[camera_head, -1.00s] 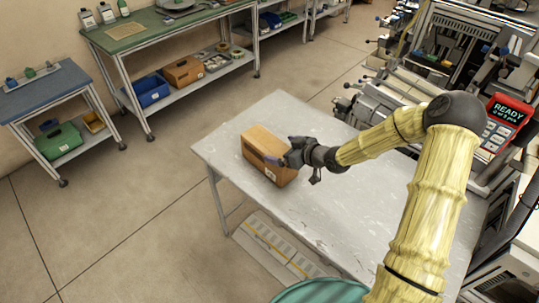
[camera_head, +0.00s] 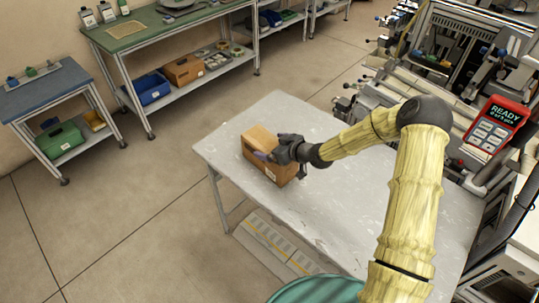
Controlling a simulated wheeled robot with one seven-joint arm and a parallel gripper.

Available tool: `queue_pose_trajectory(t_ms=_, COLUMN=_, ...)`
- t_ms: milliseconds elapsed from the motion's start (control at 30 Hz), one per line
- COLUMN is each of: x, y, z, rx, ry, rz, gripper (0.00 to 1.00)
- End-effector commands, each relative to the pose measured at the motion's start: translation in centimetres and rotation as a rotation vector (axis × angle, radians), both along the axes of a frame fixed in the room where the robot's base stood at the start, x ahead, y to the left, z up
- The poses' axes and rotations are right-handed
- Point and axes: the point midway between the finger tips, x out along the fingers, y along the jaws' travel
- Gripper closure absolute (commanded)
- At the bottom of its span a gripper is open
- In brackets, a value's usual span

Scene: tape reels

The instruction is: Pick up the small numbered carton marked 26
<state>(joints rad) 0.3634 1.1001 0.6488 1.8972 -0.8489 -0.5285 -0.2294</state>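A brown cardboard carton (camera_head: 262,140) sits near the left edge of the grey table (camera_head: 325,225). A small white label shows on its front side, but I cannot read any number on it. My gripper (camera_head: 272,156) is at the carton's right side, with its dark fingers against or right beside the box. The carton and wrist hide part of the fingers, so I cannot tell whether they are open or shut, or whether they touch the carton.
The table top around the carton is clear. A machine with a red READY panel (camera_head: 497,113) stands at the right. A green-topped bench (camera_head: 130,38) and a blue-topped bench (camera_head: 40,90) with bins stand behind. A teal round object (camera_head: 315,290) is at the bottom.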

Motion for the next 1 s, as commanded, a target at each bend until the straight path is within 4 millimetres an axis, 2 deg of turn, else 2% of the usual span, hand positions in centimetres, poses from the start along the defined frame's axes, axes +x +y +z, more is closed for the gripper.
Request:
queue_pose_trajectory(t_ms=33, x=0.0, y=0.0, z=0.0, rx=0.0, ry=0.0, rz=0.0, gripper=0.1)
queue_pose_trajectory(t_ms=300, x=0.0, y=0.0, z=0.0, rx=0.0, ry=0.0, rz=0.0, gripper=0.63)
queue_pose_trajectory(t_ms=400, x=0.0, y=0.0, z=0.1, rx=0.002, ry=-0.003, rz=0.0, gripper=0.78)
queue_pose_trajectory(t_ms=733, x=0.1, y=-0.1, z=0.7, rx=0.001, ry=-0.003, rz=-0.001, gripper=0.79)
queue_pose_trajectory(t_ms=867, x=0.2, y=-0.1, z=2.0, rx=0.001, ry=-0.007, rz=-0.003, gripper=0.79)
queue_pose_trajectory(t_ms=1000, x=0.2, y=-0.1, z=4.6, rx=0.001, ry=-0.008, rz=-0.003, gripper=0.79)
